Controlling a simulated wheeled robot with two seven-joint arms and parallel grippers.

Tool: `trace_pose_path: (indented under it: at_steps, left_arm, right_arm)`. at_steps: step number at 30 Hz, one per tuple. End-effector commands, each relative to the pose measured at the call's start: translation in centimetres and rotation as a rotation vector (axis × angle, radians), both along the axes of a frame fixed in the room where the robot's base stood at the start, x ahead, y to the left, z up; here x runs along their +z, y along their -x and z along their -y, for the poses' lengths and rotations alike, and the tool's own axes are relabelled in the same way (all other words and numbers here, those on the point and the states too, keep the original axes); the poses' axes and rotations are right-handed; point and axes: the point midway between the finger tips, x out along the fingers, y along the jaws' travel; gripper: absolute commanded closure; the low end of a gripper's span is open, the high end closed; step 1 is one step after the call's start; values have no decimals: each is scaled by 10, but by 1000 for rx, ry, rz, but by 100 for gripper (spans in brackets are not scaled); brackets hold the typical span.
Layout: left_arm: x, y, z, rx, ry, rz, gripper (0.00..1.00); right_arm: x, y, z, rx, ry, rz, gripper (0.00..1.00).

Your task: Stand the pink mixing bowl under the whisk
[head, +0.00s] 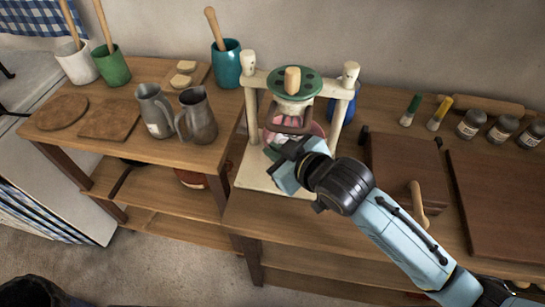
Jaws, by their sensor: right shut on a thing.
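The pink mixing bowl (318,130) stands inside a cream frame with two posts (250,92), on the frame's flat base (252,172). A green disc (309,83) with a wooden knob sits at the top of the frame. A dark looped part (285,127) hangs below it over the bowl; I cannot clearly tell whether this is the whisk. My right gripper (279,148) reaches in from the lower right and is shut at the bowl's front side. The gripper and wrist hide the bowl's front and underside. My left gripper is not in view.
Two metal jugs (198,118), wooden boards (108,120) and a teal pot (227,66) stand left of the frame. A brown box (405,166), a dark board (500,200) and several jars (471,124) lie to the right. A wooden handle (418,203) is near my forearm.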

Motion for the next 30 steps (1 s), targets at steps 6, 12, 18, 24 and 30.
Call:
trace_pose_path:
  at_steps: [6,12,18,24,30]
  left_arm:
    - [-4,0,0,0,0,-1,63]
    - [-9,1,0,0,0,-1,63]
    - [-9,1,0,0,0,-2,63]
    - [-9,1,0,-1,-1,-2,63]
    - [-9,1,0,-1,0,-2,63]
  right_arm:
    - [-9,-9,-7,1,-1,2,100]
    - [-30,-9,-7,1,-1,3,100]
    - [-34,-9,-7,0,-1,3,100]
    - [-36,-8,-7,0,0,-2,83]
    - [-35,-8,-7,0,0,0,72]
